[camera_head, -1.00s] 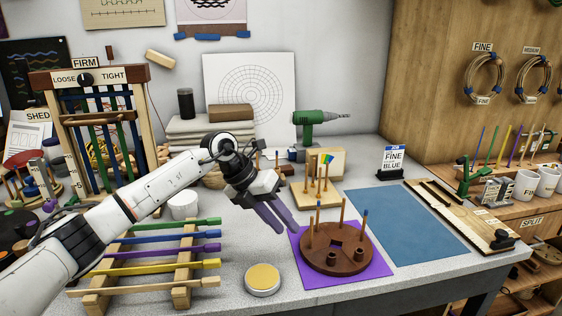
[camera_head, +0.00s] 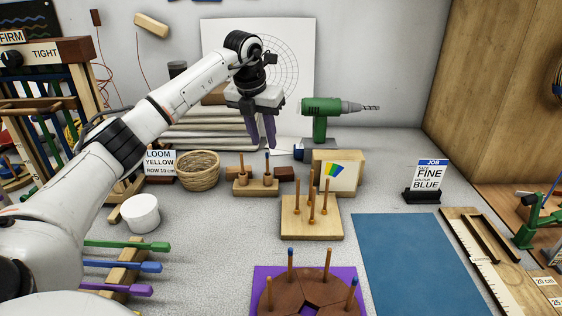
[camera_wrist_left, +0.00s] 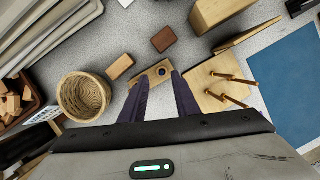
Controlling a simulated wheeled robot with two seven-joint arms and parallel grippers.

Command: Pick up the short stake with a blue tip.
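A small wooden block (camera_head: 256,188) stands on the bench with two short stakes upright in it. The right one, a short stake with a blue tip (camera_head: 267,166), is below my left gripper (camera_head: 263,145). The other short stake (camera_head: 242,164) stands to its left, with a brown tip. In the left wrist view, the blue tip (camera_wrist_left: 162,71) shows between the ends of the purple fingers of my left gripper (camera_wrist_left: 161,80), which are apart and empty. My right gripper is not in view.
A woven basket (camera_head: 198,170) stands left of the block. A wooden board with upright stakes (camera_head: 312,227), a colour-card block (camera_head: 347,172) and a green drill (camera_head: 320,118) are to the right. A brown disc with blue-tipped stakes (camera_head: 318,288) is in front.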

